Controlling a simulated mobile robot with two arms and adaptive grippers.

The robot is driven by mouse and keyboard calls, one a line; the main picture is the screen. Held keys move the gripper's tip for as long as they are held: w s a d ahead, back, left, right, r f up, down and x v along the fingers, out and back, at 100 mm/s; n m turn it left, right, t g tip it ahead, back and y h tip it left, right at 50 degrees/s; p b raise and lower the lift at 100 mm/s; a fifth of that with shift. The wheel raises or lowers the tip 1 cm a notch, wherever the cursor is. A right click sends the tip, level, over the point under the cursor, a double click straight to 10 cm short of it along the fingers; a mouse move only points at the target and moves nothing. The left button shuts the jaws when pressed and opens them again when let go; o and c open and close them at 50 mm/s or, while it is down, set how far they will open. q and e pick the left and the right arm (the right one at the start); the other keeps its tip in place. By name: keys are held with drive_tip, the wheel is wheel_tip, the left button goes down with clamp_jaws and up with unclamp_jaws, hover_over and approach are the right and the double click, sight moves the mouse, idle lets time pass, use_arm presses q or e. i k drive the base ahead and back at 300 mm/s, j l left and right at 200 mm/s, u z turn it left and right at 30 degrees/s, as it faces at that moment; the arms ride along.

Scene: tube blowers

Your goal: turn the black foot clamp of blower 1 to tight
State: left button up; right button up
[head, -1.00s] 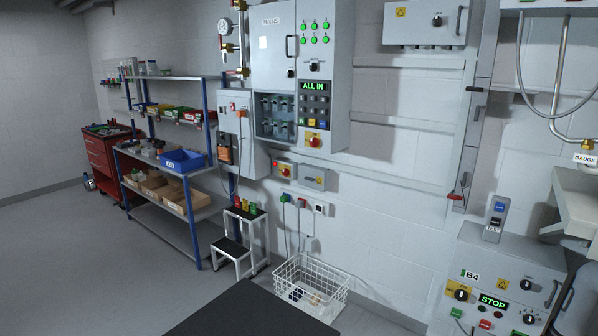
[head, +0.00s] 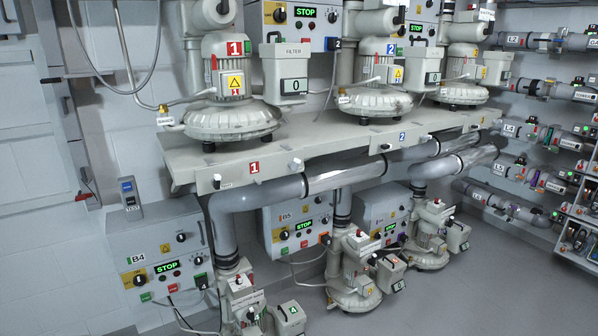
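Blower 1 (head: 232,121) is a pale grey machine with a red "1" label (head: 235,48), standing on a long shelf (head: 190,160) at the upper left of centre. A red "1" plate (head: 254,168) is on the shelf's front edge. Dark feet show under the blower, one of them at its left (head: 208,147). A small dark-and-white fitting (head: 217,182) and a pale fitting (head: 297,164) sit on the shelf edge. I cannot tell which part is the black foot clamp or how it is set. Neither of my grippers is in view.
Blower 2 (head: 375,102) and another blower stand farther right on the shelf. Thick grey pipes (head: 335,176) run below it. Control box B4 (head: 160,250) reads STOP at the lower left. Smaller blowers (head: 352,285) stand on the floor. Open floor (head: 480,270) lies at the lower right.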

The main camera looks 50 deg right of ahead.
sight(216, 181)
drive_tip(key=z, duration=1.4)
